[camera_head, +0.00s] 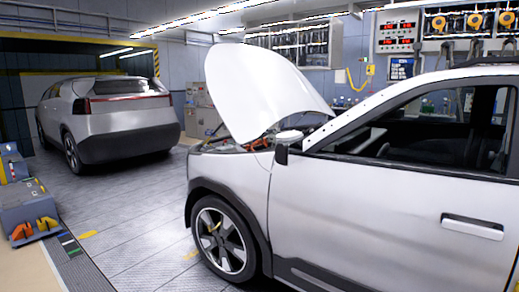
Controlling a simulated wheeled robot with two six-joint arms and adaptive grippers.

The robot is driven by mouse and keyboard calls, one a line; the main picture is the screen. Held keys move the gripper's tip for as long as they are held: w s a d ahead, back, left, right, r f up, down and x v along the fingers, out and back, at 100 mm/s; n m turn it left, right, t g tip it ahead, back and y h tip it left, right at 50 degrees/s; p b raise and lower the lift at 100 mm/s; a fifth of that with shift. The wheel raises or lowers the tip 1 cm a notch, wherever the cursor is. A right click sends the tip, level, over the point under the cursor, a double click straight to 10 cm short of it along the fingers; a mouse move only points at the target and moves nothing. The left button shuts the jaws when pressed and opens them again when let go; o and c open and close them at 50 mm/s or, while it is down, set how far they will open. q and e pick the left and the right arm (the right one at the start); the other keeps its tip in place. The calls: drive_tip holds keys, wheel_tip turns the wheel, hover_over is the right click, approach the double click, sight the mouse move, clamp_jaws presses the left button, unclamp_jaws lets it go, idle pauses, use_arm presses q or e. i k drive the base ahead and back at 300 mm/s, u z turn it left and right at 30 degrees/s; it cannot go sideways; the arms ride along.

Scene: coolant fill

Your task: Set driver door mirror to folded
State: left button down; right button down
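A silver car (370,225) with its front to the left fills the right side of the view. Its door mirror (282,154) is a small dark housing at the front lower corner of the side window, with a pale part (289,136) just above it. The mirror is small here, and I cannot tell whether it is folded or unfolded. The door has a pale handle (472,227) at the lower right. Neither of my grippers is in view.
The car's hood (262,88) is raised. A second silver car (108,116) stands at the back left. Grey cases (27,210) stand at the left edge. A wall panel (397,32) and reels hang at the back right. The floor (135,215) between the cars is clear.

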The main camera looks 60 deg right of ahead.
sight(287, 154)
drive_tip(key=z, duration=0.25)
drive_tip(key=i, duration=0.95)
drive_tip(key=z, duration=1.6)
drive_tip(key=i, duration=1.8)
